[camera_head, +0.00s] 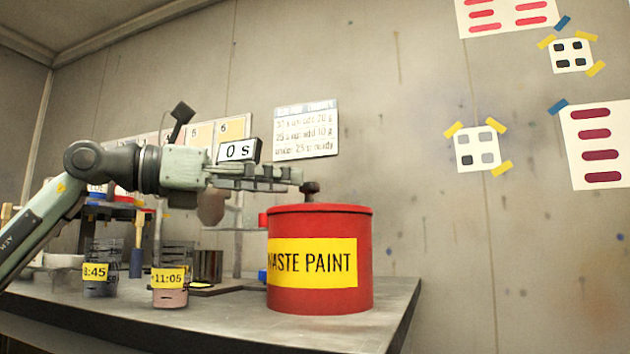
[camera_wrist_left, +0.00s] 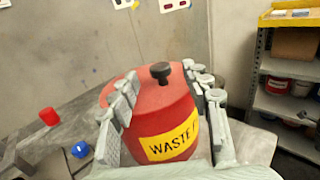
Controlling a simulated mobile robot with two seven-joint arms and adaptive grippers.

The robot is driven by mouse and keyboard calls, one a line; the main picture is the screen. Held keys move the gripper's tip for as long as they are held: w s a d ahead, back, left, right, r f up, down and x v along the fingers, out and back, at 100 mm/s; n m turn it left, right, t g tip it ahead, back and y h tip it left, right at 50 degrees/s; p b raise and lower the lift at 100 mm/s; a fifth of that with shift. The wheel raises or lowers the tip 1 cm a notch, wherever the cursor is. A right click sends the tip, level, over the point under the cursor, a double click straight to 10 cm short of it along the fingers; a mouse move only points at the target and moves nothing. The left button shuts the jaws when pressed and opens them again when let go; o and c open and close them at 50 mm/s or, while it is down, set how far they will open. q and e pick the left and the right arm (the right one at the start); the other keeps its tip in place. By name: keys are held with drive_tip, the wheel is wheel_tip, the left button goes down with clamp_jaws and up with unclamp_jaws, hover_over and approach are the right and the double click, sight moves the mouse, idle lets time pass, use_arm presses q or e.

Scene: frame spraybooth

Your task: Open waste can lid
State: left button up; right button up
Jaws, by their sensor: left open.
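The red waste can (camera_head: 320,295) stands on the bench with a yellow label reading "WASTE PAINT". Its flat red lid (camera_head: 340,208) is down on the can. A dark knob (camera_head: 311,190) stands up from the lid. My left gripper (camera_head: 295,180) reaches in from the left at about knob height, its tips close to the knob. In the left wrist view, the can (camera_wrist_left: 163,110) and the black knob (camera_wrist_left: 160,72) appear between the spread fingers of the gripper (camera_wrist_left: 165,90). The fingers are open and empty. I cannot tell whether they touch the knob. My right gripper is not in view.
The grey bench (camera_head: 225,318) ends just right of the can. Cups labelled 8:45 (camera_head: 97,290) and 11:05 (camera_head: 168,298) stand to the left, with a dark metal can (camera_head: 207,266) behind. In the wrist view, a shelf (camera_wrist_left: 280,105) holds cans at right.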

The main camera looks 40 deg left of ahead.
sight(310, 183)
use_arm(q)
drive_tip(key=shift+p+x, duration=0.9)
drive_tip(key=shift+x, duration=1.75)
clamp_jaws()
